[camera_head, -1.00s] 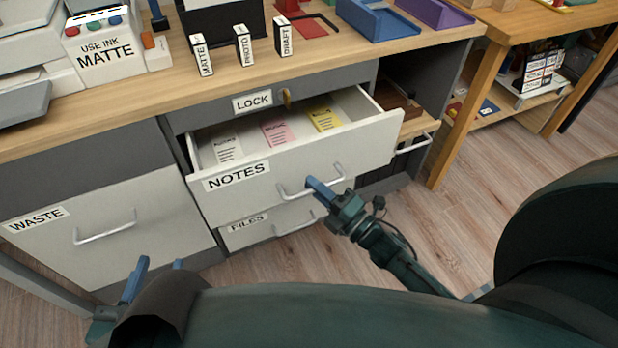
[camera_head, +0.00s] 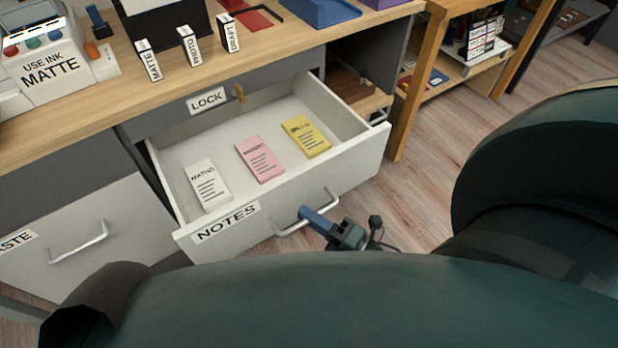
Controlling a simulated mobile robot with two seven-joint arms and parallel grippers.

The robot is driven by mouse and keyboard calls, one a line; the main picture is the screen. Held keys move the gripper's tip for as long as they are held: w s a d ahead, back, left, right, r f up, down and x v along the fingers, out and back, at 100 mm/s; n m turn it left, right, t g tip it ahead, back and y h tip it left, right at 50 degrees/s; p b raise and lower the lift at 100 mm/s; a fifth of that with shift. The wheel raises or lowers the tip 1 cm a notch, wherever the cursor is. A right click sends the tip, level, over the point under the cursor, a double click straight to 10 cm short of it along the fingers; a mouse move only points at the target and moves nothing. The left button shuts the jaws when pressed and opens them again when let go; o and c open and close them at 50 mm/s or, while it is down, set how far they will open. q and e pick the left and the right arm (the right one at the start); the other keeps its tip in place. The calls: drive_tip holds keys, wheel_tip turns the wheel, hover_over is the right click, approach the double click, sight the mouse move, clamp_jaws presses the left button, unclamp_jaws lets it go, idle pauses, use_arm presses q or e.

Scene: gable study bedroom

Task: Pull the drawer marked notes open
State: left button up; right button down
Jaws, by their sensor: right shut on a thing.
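The drawer marked NOTES (camera_head: 352,168) stands well out from the desk, with its inside in plain view. A white pad (camera_head: 207,186), a pink pad (camera_head: 260,159) and a yellow pad (camera_head: 306,137) lie on its floor. Its metal handle (camera_head: 289,226) is on the front panel, right of the NOTES label (camera_head: 226,222). My right gripper (camera_head: 308,214) is shut on that handle, near its middle. My left gripper is not in view.
A LOCK label (camera_head: 207,101) and a brass key (camera_head: 239,94) are above the drawer. The WASTE drawer (camera_head: 98,232) is shut at the left. Three small labelled boxes (camera_head: 189,52) stand on the desktop edge. Wooden floor (camera_head: 440,130) is clear at the right.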

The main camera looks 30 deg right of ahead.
drive_tip(key=c, duration=1.5)
unclamp_jaws()
drive_tip(key=v, duration=1.3)
drive_tip(key=shift+r, duration=0.15)
